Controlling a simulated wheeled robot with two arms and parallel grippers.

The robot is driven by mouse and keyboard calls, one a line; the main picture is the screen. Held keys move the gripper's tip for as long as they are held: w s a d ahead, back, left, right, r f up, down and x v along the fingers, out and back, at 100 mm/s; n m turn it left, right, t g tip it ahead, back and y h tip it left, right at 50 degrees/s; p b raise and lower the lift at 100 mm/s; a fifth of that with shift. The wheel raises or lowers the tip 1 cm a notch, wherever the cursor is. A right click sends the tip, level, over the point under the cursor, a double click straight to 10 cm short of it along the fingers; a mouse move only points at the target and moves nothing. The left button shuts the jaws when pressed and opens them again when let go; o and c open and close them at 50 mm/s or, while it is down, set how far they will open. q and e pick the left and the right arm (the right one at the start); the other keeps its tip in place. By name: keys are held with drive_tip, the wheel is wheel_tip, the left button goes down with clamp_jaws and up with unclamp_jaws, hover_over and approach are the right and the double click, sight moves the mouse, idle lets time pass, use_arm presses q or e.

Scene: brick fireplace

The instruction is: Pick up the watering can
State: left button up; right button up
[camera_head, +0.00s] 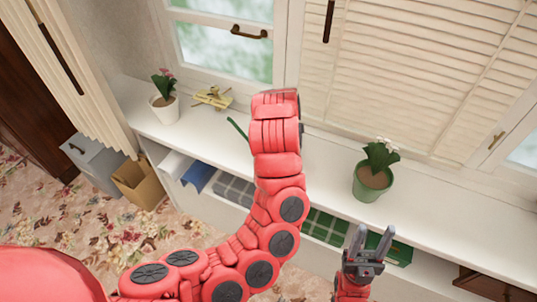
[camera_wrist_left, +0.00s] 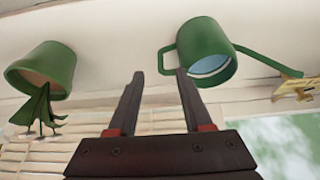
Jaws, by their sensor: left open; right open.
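The green watering can (camera_wrist_left: 205,50) shows in the left wrist view, which looks turned over, with its handle on the left and long spout on the right. In the head view only its green spout (camera_head: 237,128) shows beside my left arm; the rest is hidden. My left gripper (camera_wrist_left: 159,73) is open and empty, its right fingertip overlapping the lower end of the can's handle in the picture. I cannot tell whether they touch. My left gripper is hidden in the head view. My right gripper (camera_head: 364,244) is open and empty in front of the shelf.
A green pot with a white-flowered plant (camera_head: 373,180) stands on the white ledge (camera_head: 450,210) right of my left arm. A white flowerpot (camera_head: 165,108) and a yellow toy plane (camera_head: 213,98) stand left. Folded cloths (camera_head: 235,189) lie below.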

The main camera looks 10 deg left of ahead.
use_arm(q)
drive_tip(key=p+x, duration=0.1)
drive_tip(key=x, duration=0.6)
drive_tip(key=shift+w, duration=0.15)
drive_tip(key=shift+w+d+f+p, duration=0.1)
drive_tip(key=shift+w+f+p, duration=0.1)
drive_tip(key=shift+f+p, duration=0.35)
drive_tip(key=x, duration=0.3)
drive_tip(key=shift+p, duration=0.4)
drive_tip(key=shift+w+d+f, duration=0.1)
drive_tip(key=shift+w+f, duration=0.1)
drive_tip(key=shift+f, duration=0.3)
clamp_jaws()
drive_tip(key=shift+r, duration=0.1)
